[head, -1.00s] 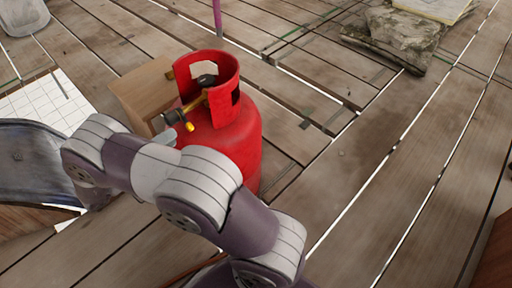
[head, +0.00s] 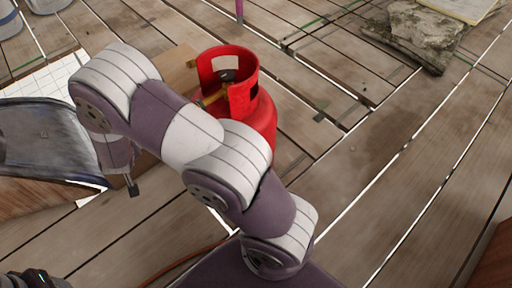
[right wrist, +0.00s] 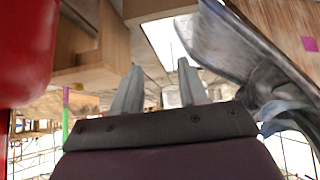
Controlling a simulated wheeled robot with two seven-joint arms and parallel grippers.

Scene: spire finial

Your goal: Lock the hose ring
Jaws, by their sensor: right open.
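A red gas cylinder (head: 262,122) stands upright on the planks, with its collar at the top. It also fills the left edge of the right wrist view (right wrist: 25,45). A small part of the yellow valve fitting (head: 213,98) shows at the collar's left side. My right arm hides the rest of it, and I cannot make out the hose ring. My right gripper (right wrist: 159,76) is open and empty, its fingers apart. It is left of the cylinder, and in the head view only a dark tip shows below the arm.
A wooden box (head: 180,68) stands behind the cylinder; it also shows in the right wrist view (right wrist: 115,45). A grey curved metal piece (head: 45,140) lies at the left. An orange hose (head: 185,263) lies on the planks.

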